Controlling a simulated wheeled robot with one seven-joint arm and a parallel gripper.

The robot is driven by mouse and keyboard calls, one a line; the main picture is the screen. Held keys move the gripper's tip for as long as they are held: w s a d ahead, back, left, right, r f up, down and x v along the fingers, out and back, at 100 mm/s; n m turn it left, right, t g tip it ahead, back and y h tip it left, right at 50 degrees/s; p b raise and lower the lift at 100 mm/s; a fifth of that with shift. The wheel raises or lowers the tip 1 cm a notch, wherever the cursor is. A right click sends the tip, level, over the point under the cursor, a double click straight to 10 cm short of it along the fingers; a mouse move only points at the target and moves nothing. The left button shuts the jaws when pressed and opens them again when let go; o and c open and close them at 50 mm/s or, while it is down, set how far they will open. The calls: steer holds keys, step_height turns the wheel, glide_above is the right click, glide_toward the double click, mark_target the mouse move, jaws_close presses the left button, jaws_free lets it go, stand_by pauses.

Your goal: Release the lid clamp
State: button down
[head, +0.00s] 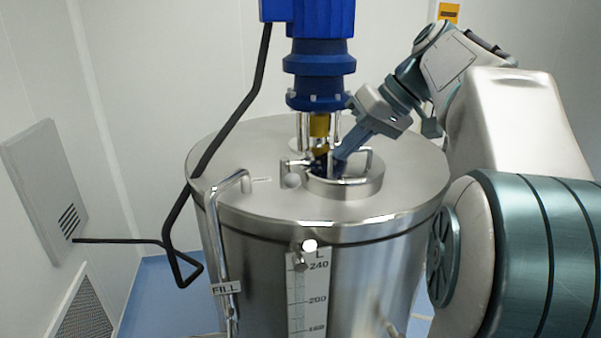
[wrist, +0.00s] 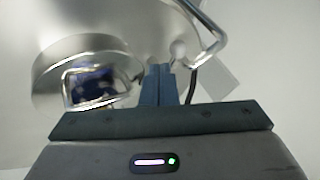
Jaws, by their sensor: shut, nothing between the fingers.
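The steel tank's small round hatch lid (head: 362,189) sits on the tank top, with a bent handle (head: 371,158) on it. In the wrist view the hatch lid (wrist: 44,78) fills the left side, with its handle around a dark blue reflection. A small steel fitting with a ball knob (head: 292,181), which looks like the clamp, is at the hatch's left edge. The knob also shows in the wrist view (wrist: 178,48), just beyond and right of the fingertips. My gripper (head: 337,158) is shut and empty, angled down over the hatch. Its fingers (wrist: 158,72) are together; contact with the knob cannot be told.
A blue motor (head: 320,60) with a yellow coupling (head: 319,125) stands above the tank top (head: 240,170), close left of my gripper. A bent FILL pipe (head: 213,215) and black cable (head: 228,125) are at left.

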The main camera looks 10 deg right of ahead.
mark_target(288, 172)
steer(key=shift+w+d+r+n, duration=0.3)
steer(key=shift+d+r, duration=0.1)
steer(key=shift+r, duration=0.3)
steer(key=p+x, duration=0.1)
steer(key=x, duration=0.9)
steer(key=shift+a+r, duration=0.1)
steer(key=shift+a, duration=0.1)
